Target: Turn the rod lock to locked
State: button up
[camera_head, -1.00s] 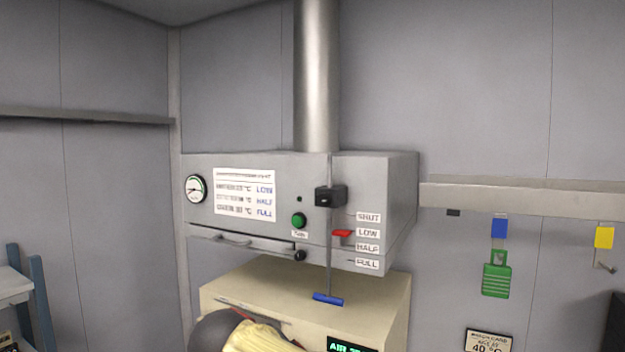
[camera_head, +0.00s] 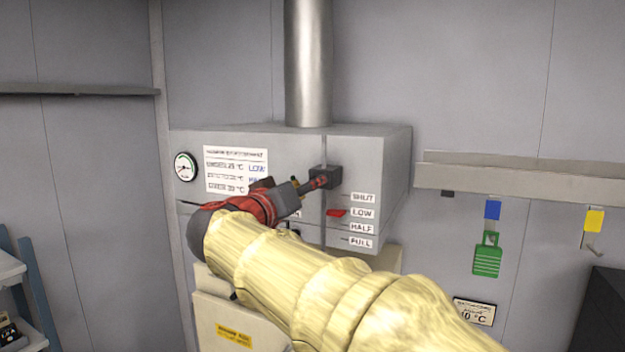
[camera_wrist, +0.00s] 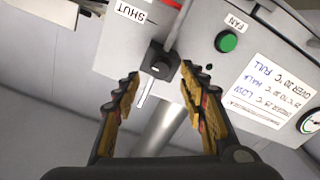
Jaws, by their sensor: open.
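The rod lock, a small black block (camera_head: 327,177), sits on the thin vertical rod at the front of the grey hood (camera_head: 375,165). In the wrist view, which is upside down, the lock (camera_wrist: 160,64) shows a knob face with a small light mark. My gripper (camera_wrist: 160,80) is open, its fingertips either side of the lock in that picture; I cannot tell whether they touch it. In the head view my gripper (camera_head: 312,184) reaches the lock from the left. The red pointer (camera_head: 336,212) is level with the LOW label.
A gauge (camera_head: 186,166) is on the hood's left. A metal duct (camera_head: 309,65) rises above. A shelf (camera_head: 520,184) with hanging tags is at right.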

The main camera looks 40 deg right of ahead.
jog(key=p+x, duration=0.1)
jog(key=x, duration=0.2)
jog(key=shift+w+d, duration=0.1)
jog(key=shift+d, duration=0.05)
jog(key=shift+c, duration=0.5)
grip_shut()
